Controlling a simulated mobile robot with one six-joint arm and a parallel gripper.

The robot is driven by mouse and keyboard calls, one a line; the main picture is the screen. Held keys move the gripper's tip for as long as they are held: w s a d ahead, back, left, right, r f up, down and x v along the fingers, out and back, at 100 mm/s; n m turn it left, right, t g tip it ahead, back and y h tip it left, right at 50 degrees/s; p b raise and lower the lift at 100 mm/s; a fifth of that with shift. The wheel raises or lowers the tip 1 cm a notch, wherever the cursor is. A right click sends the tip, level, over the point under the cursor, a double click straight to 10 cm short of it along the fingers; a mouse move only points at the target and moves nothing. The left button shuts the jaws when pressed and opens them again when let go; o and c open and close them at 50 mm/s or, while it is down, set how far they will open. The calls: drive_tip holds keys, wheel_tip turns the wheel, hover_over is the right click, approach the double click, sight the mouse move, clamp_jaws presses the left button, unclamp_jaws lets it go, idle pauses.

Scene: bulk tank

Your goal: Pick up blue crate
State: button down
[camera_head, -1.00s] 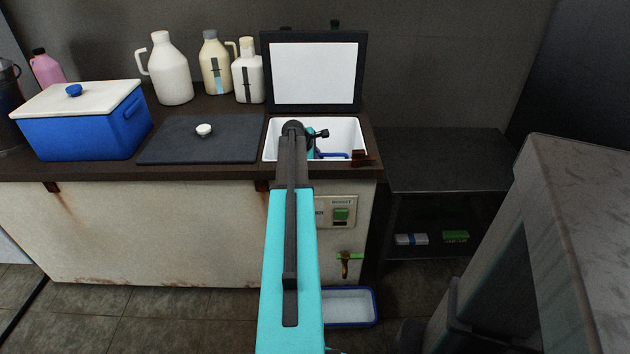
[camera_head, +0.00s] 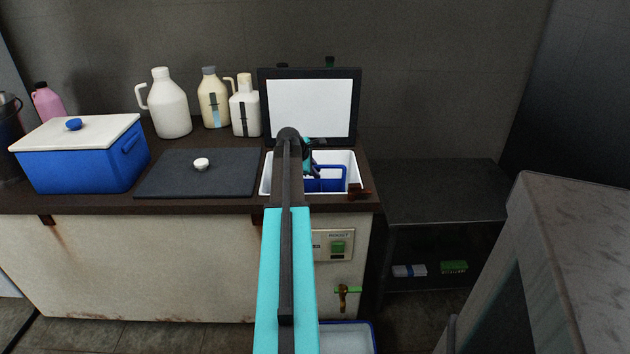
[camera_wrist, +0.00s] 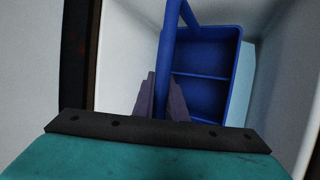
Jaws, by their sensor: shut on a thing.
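The blue crate (camera_wrist: 205,73) has inner dividers and a round bar handle. In the wrist view my gripper (camera_wrist: 160,98) is shut on the handle, one finger on each side of it. In the head view the crate (camera_head: 326,182) shows inside the white-lined opening (camera_head: 354,172) of the tank, its handle up near the rim. My gripper (camera_head: 310,165) is over the left part of the opening, partly hidden by my arm. The crate's lower part is hidden by the tank walls.
A raised lid (camera_head: 312,108) stands behind the opening. A dark closed lid (camera_head: 197,174) lies to the left, with a blue cooler (camera_head: 82,160) beyond. A brown latch (camera_head: 358,191) sits at the front rim. A dark shelf (camera_head: 445,190) to the right has a clear top.

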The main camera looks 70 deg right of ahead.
drive_tip(key=shift+r, duration=0.25)
idle(0.4)
drive_tip(key=shift+r, duration=0.1)
